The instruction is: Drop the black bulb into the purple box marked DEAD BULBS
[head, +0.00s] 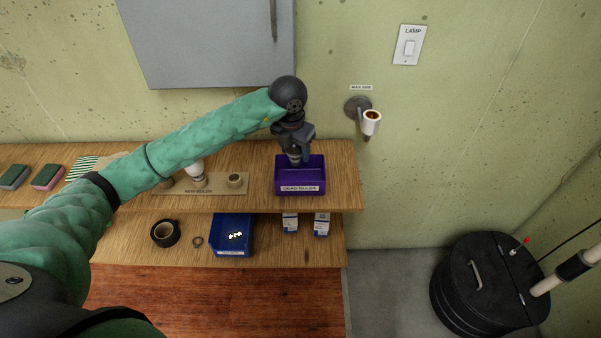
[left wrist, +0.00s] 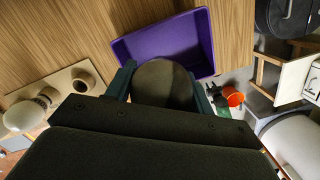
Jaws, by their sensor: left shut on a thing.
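The purple box (head: 316,176) marked DEAD BULBS stands near the right end of the upper wooden shelf, open at the top. My left gripper (head: 295,156) is above the box in the head view, pointing down. It is shut on the black bulb (left wrist: 163,84), whose dark round glass fills the space between the fingers in the left wrist view. There the purple box (left wrist: 150,48) lies just beyond the bulb, partly hidden by it. I cannot tell the exact height of the bulb over the box. My right gripper is not in view.
A NEW BULBS board (head: 215,189) with a white bulb (head: 197,176) lies left of the box. A blue bin (head: 231,240) sits on the lower shelf.

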